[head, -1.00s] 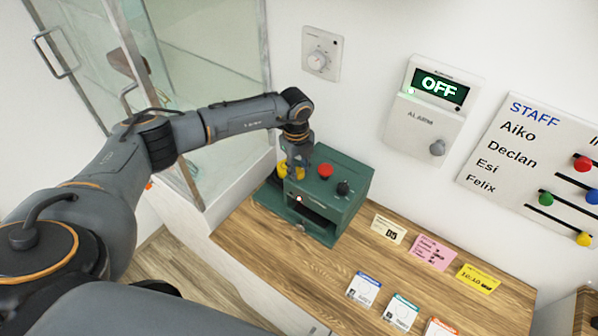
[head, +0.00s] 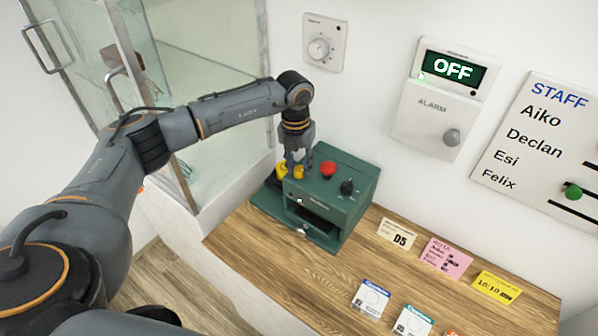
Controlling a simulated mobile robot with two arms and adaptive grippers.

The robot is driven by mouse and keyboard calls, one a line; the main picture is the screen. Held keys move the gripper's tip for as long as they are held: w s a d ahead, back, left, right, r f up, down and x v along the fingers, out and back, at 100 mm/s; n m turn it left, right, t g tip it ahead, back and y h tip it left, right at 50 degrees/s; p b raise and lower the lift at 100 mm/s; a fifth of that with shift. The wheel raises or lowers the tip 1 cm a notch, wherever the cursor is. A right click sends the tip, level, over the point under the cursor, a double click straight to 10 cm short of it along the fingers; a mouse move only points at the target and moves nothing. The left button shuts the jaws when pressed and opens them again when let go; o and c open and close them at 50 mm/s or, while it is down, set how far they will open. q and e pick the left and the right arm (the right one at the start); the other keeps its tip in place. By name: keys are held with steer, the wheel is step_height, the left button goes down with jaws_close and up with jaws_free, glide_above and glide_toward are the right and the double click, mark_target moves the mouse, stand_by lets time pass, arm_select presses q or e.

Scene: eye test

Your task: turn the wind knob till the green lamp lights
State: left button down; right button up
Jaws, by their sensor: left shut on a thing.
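A green box-shaped device (head: 325,198) stands on the wooden counter, with an open slot in its front. On its top are a red button (head: 327,168), a black knob (head: 347,187) and a yellow knob (head: 299,173). My left gripper (head: 298,168) comes down from above and is shut on the yellow knob, which its fingers partly hide. No label on the knobs can be read. A small pale reddish spot (head: 299,201) shows on the device's front edge; I see no green light on it. My right gripper is out of view.
The wooden counter (head: 290,265) holds several cards right of the device. A glass cabinet (head: 205,110) stands close on the left. The wall has a dial (head: 320,48), an alarm panel (head: 440,105) reading OFF and a staff board (head: 530,150).

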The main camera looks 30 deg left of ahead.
arm_select(q)
steer(key=m+b, duration=0.3)
steer(key=m, duration=0.1)
steer(key=shift+f+m, duration=0.15)
steer(key=shift+m, duration=0.15)
steer(key=m+b, duration=0.2)
steer(key=m, duration=0.1)
steer(key=shift+w+m, duration=0.1)
steer(key=shift+m, duration=0.3)
steer(key=m+b, duration=0.2)
steer(key=m, duration=0.1)
steer(key=shift+m+g, duration=0.3)
steer(key=m+b, duration=0.2)
steer(key=m, duration=0.2)
steer(key=shift+m, duration=0.3)
steer(key=m+b, duration=0.1)
steer(key=m, duration=0.3)
steer(key=shift+y, duration=0.3)
steer(key=m+b, duration=0.1)
steer(key=m, duration=0.8)
steer(key=shift+d+m+b, duration=0.1)
steer(key=shift+m+b, duration=0.2)
steer(key=shift+b, duration=0.1)
steer(key=m, duration=0.4)
steer(key=shift+m+y, duration=0.3)
